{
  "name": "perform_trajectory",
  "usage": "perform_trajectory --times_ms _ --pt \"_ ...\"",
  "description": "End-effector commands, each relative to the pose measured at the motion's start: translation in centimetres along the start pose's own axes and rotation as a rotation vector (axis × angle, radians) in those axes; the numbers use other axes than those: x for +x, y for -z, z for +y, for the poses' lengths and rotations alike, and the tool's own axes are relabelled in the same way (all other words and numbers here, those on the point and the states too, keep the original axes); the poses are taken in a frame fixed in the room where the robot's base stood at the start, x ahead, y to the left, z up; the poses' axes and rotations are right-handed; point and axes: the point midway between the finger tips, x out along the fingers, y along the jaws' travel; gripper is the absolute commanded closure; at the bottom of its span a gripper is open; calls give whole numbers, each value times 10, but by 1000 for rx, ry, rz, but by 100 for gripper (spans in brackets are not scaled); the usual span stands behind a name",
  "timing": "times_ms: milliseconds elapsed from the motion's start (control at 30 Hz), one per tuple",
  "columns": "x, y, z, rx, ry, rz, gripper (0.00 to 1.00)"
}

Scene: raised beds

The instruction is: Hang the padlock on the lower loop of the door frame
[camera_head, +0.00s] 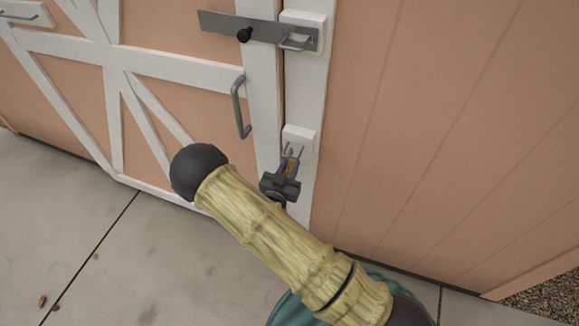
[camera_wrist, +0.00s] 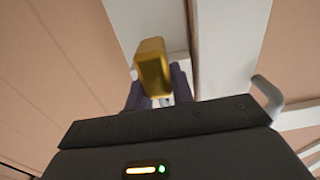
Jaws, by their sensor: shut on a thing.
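The padlock (camera_head: 291,167) has a small brass body and a grey shackle pointing up, just in front of the white block (camera_head: 299,136) low on the door frame (camera_head: 306,95). The lower loop on this block overlaps the shackle in the head view; I cannot tell whether the shackle is through it. My gripper (camera_head: 288,170) is shut on the padlock. In the wrist view the padlock's gold body (camera_wrist: 151,67) sits between the dark fingers of my gripper (camera_wrist: 158,92), with the white frame behind. The shackle and loop are not clear there.
An upper loop (camera_head: 294,43) and a grey hasp bar (camera_head: 258,29) with a black knob are above. A grey door handle (camera_head: 240,108) stands out left of my gripper. The plain wall (camera_head: 430,120) is at right. Concrete paving (camera_head: 130,255) lies below.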

Motion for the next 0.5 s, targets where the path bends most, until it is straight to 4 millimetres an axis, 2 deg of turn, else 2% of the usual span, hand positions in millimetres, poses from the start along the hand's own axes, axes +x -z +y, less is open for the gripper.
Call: perform_trajectory --times_ms 200,500 --pt "0 -11 0 0 -1 1 100" --pt "0 -11 0 0 -1 1 100"
